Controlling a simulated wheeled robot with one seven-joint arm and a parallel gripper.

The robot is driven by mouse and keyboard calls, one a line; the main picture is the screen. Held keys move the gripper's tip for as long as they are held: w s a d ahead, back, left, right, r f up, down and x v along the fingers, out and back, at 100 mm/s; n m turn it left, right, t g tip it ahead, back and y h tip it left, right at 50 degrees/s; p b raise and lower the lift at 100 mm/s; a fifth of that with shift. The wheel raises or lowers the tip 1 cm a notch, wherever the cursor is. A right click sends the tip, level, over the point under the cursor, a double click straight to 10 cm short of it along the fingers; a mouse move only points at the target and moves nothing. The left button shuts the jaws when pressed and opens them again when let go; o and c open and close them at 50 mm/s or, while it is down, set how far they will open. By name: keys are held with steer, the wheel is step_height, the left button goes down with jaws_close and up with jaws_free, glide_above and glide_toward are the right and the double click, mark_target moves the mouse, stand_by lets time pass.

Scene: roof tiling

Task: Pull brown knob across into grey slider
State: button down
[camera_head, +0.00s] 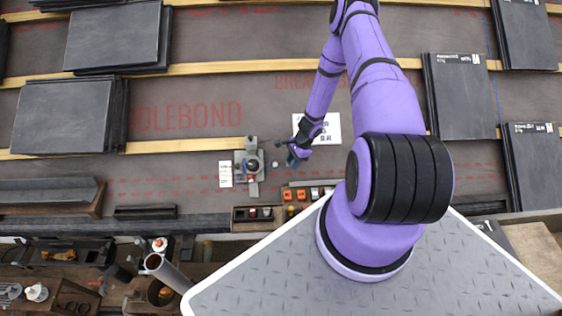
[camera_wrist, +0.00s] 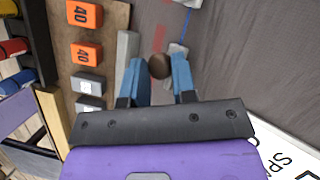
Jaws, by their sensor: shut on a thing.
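My gripper (camera_head: 296,156) reaches down at the roof surface, right of a grey slider fixture (camera_head: 241,170) with a dark round part on it. In the wrist view, the blue fingers of my gripper (camera_wrist: 159,68) stand on either side of a round brown knob (camera_wrist: 159,66) and are shut on it. What lies under the knob is hidden. A grey bar (camera_wrist: 127,45) lies just left of the fingers, and a small pale grey piece (camera_wrist: 177,50) shows behind the right finger. In the head view the knob is too small or hidden to make out.
Orange blocks (camera_wrist: 86,54) marked 40 and grey blocks sit in a wooden tray beside the gripper. A printed white sheet (camera_head: 331,128) lies behind the gripper, and a small label (camera_head: 225,174) left of the fixture. Slate stacks (camera_head: 70,115) lie farther off on wooden battens.

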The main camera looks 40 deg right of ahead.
steer(key=s+d, duration=0.5)
steer(key=d, duration=0.2)
steer(key=s+d, duration=0.4)
steer(key=d, duration=0.3)
steer(key=s+d, duration=0.5)
steer(key=d, duration=0.2)
steer(key=shift+s+d, duration=0.3)
steer(key=shift+d, duration=0.2)
steer(key=c, duration=0.9)
jaws_free()
steer(key=shift+s, duration=0.1)
steer(key=shift+c, duration=0.2)
steer(key=shift+d, duration=0.1)
steer(key=shift+r, duration=0.1)
steer(key=v, duration=1)
steer(key=shift+r, duration=0.25)
